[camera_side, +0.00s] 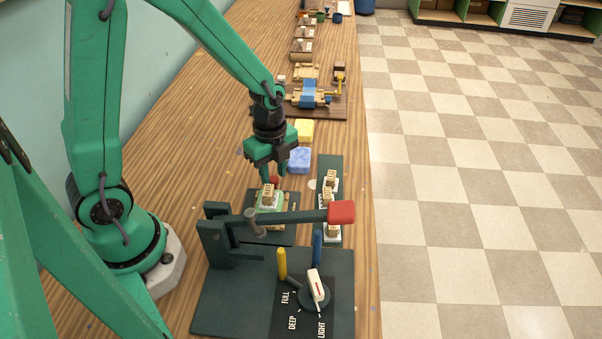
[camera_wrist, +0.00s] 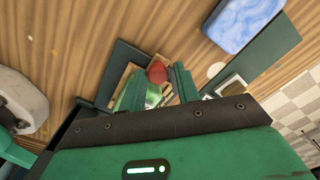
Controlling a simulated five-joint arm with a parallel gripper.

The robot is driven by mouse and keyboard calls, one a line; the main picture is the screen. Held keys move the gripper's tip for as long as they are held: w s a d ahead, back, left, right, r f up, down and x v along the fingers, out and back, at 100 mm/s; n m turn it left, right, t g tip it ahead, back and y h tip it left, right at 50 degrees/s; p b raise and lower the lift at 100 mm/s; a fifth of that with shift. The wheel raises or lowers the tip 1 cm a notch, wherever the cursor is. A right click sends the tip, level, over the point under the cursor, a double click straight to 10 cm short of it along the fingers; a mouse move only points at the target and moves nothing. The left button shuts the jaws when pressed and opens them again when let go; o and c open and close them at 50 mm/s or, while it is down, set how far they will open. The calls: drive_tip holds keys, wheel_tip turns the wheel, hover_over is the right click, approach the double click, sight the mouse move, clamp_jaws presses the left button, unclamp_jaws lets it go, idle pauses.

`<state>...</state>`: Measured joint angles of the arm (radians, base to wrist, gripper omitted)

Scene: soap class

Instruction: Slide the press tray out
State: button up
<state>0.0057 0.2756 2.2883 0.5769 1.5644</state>
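The dark green press tray (camera_side: 287,232) lies on the table, its near end by the press. A pale green soap bar (camera_side: 262,208) with a light wooden block on top sits on it. A red knob (camera_side: 274,181) is at the tray's far end; it also shows in the wrist view (camera_wrist: 157,72). My gripper (camera_side: 274,176) points down over this end. Its two fingers stand apart with the knob between their tips, and gaps seem to show beside it. In the wrist view the fingers partly hide the soap and block.
The press (camera_side: 230,290) has a lever with a red grip (camera_side: 341,212), yellow and blue posts, and a white-pointer dial (camera_side: 317,288). A dark rack (camera_side: 330,168) with several wooden stamps stands right of the tray. Blue soap (camera_side: 299,160) and yellow soap (camera_side: 304,130) lie beyond.

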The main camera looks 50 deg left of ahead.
drive_tip(key=shift+r, duration=3.7)
drive_tip(key=shift+r, duration=0.1)
drive_tip(key=s+r+n+t, duration=0.5)
drive_tip(key=s+r+n, duration=0.5)
drive_tip(key=n, duration=0.8)
wheel_tip(320, 180, up, 3)
drive_tip(key=shift+s+r+t, duration=0.2)
drive_tip(key=shift+s+t, duration=0.1)
drive_tip(key=shift+s, duration=0.05)
